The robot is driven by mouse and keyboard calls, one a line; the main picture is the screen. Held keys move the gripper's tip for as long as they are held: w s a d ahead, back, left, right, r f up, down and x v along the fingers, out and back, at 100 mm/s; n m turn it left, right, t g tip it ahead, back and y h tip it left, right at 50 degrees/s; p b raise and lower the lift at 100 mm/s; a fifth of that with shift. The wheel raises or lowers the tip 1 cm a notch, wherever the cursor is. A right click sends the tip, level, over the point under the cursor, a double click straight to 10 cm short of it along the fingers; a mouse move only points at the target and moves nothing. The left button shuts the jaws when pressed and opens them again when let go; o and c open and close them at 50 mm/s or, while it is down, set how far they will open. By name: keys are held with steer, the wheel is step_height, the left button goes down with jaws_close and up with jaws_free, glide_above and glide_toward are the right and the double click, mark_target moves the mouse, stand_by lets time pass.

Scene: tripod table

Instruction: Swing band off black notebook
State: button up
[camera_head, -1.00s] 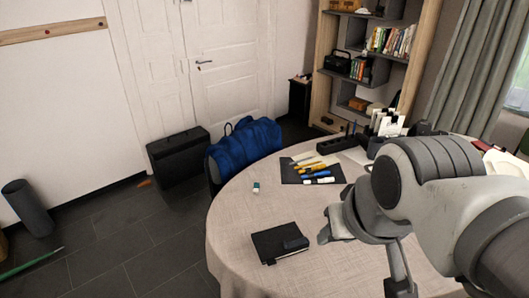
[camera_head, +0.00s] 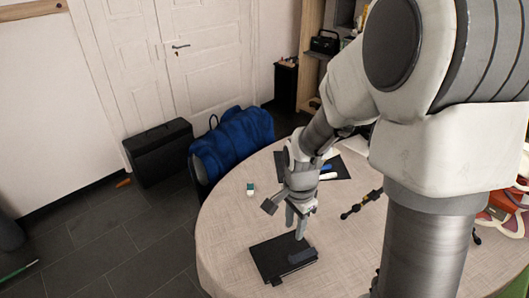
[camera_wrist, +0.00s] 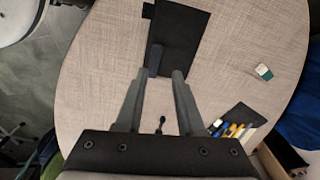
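A black notebook (camera_head: 270,259) lies on the round table near its front edge; the wrist view shows it too (camera_wrist: 185,37). A dark blue-grey strip (camera_head: 302,256), seemingly the band, lies along one end of the notebook's top. In the wrist view the strip (camera_wrist: 154,60) is at the notebook's lower left corner. My gripper (camera_head: 296,226) points down just behind the notebook. In the wrist view its fingers (camera_wrist: 158,75) are apart with nothing held, and the strip appears just beyond the gap between their tips. I cannot tell the height above it.
A dark mat (camera_head: 342,172) with pens lies behind my gripper. A small green-and-white eraser (camera_head: 250,189) is on the left side of the table. A black, orange-marked object (camera_head: 361,204) lies to the right. The cloth around the notebook is clear. A blue bag (camera_head: 232,146) is beyond the table.

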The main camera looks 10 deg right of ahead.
steer(key=m, duration=0.2)
glide_toward(289, 262)
steer(key=shift+g, duration=0.3)
steer(key=f+b, duration=0.1)
steer(key=b, duration=0.1)
steer(key=f+b, duration=0.2)
steer(key=b, duration=0.1)
steer(key=f+b, duration=0.2)
steer(key=shift+w+d+f, duration=0.15)
steer(key=shift+w+f, duration=0.05)
steer(key=shift+w, duration=0.05)
steer(key=shift+c, duration=0.3)
steer(key=c, duration=0.4)
steer(key=shift+o, duration=0.2)
